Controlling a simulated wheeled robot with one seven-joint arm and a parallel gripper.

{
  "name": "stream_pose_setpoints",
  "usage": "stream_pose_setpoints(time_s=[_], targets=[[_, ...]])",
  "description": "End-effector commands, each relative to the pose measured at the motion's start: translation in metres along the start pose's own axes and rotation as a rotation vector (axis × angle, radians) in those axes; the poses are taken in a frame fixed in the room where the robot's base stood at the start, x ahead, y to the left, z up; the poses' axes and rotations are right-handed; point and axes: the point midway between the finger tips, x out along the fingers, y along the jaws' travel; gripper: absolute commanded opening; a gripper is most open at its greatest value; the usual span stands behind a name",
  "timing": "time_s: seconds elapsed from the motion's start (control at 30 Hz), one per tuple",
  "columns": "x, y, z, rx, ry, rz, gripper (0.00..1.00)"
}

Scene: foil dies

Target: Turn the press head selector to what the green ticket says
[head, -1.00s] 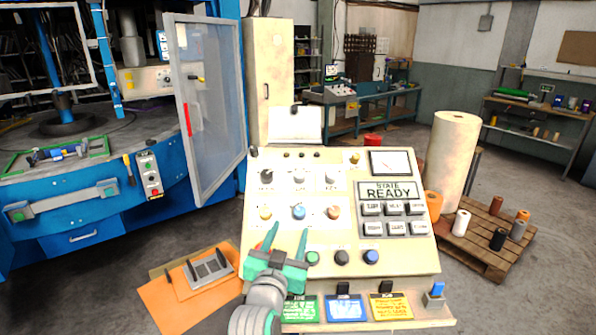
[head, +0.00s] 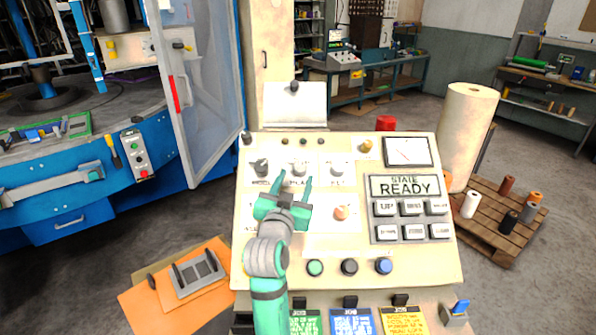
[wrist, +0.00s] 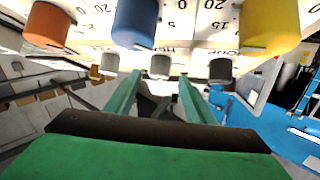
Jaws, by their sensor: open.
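The control panel (head: 440,270) has an upper row with a dark selector knob at left (head: 262,168), a middle grey knob (head: 299,168) and a right grey knob (head: 336,170). Their labels are too small or covered to read surely, so I cannot tell which is the press head selector. My gripper (head: 294,184) is open and empty, its fingertips just below the middle knob. In the wrist view a grey knob (wrist: 160,66) shows between and beyond the fingertips (wrist: 159,78); contact is not visible. The green ticket (head: 305,323) is at the panel's foot, its text unreadable and its lower part cut off.
An orange knob (head: 341,212) sits right of my gripper; the blue knob (wrist: 135,22) and yellow knob (wrist: 270,25) show in the wrist view. Push buttons (head: 349,267) line the lower panel. Blue (head: 351,323) and yellow (head: 402,321) tickets stand beside the green one.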

Motion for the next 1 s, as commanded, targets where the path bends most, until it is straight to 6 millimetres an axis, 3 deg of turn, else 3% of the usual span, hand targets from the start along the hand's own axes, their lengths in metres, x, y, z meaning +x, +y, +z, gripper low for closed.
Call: stream_pose_setpoints(time_s=[0.1, 0.3, 0.7, 0.73, 0.9, 1.0], targets=[[0.021, 0.001, -0.001, 0.0, 0.0, 0.001, 0.49], [0.043, 0.0, -0.001, 0.0, 0.0, 0.0, 0.49], [0.05, -0.003, 0.0, 0.0, 0.0, -0.004, 0.49], [0.05, -0.003, 0.0, 0.0, 0.0, -0.004, 0.47], [0.05, -0.003, 0.0, 0.0, 0.0, -0.004, 0.08], [0.05, -0.004, 0.001, 0.0, 0.0, -0.005, 0.08]])
